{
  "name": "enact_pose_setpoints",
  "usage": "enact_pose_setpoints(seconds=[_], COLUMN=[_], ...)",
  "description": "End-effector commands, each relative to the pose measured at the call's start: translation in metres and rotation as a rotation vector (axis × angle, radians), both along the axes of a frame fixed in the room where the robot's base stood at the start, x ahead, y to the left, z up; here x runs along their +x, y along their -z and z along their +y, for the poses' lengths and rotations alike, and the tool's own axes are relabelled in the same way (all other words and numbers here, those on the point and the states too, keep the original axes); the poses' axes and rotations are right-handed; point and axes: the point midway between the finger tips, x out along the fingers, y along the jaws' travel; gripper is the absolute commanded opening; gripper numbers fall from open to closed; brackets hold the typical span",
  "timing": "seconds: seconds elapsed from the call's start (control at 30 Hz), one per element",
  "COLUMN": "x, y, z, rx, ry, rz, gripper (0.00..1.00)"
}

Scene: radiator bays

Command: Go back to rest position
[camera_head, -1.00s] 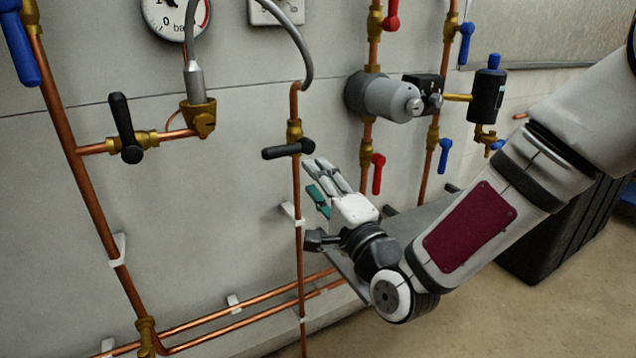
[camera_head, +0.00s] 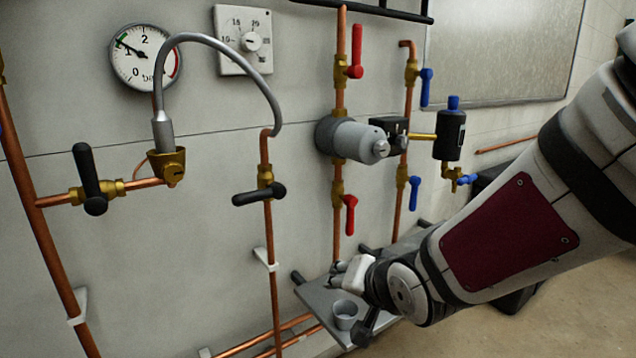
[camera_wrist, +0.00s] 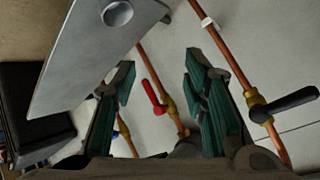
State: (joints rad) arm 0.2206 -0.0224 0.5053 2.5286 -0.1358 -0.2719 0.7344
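My gripper (camera_head: 345,272) is in front of the lower pipes, just above the small grey shelf (camera_head: 318,298) in the head view. Its fingers are seen small and partly from the side there. In the wrist view my gripper (camera_wrist: 160,78) shows two green-padded fingers spread apart, with nothing held between them. Between and behind the fingers are a red lever (camera_wrist: 152,92) and copper pipe. My arm reaches in from the right of the head view.
A grey cup (camera_head: 345,313) stands on the shelf close to my gripper. Black-handled valves (camera_head: 262,194), a pressure gauge (camera_head: 143,57), a grey hose (camera_head: 225,48), a grey cylinder (camera_head: 358,142) and a black-and-blue vent (camera_head: 450,130) are on the wall pipes. Open floor lies lower right.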

Motion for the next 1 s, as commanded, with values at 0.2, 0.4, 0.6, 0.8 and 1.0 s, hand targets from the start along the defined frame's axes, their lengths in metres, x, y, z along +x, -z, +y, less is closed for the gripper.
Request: enact_pose_setpoints(seconds=[0.2, 0.4, 0.6, 0.8, 1.0], x=[-0.060, -0.139, -0.222, -0.284, -0.331], y=[-0.011, -0.024, -0.036, -0.043, -0.055], z=[-0.064, -0.107, -0.127, -0.132, -0.132], rx=[-0.277, -0.416, -0.452, -0.436, -0.407], ry=[0.018, -0.007, -0.087, -0.186, -0.281], rz=[0.175, 0.378, 0.567, 0.692, 0.773], gripper=[0.40, 0.40, 0.40, 0.40, 0.40])
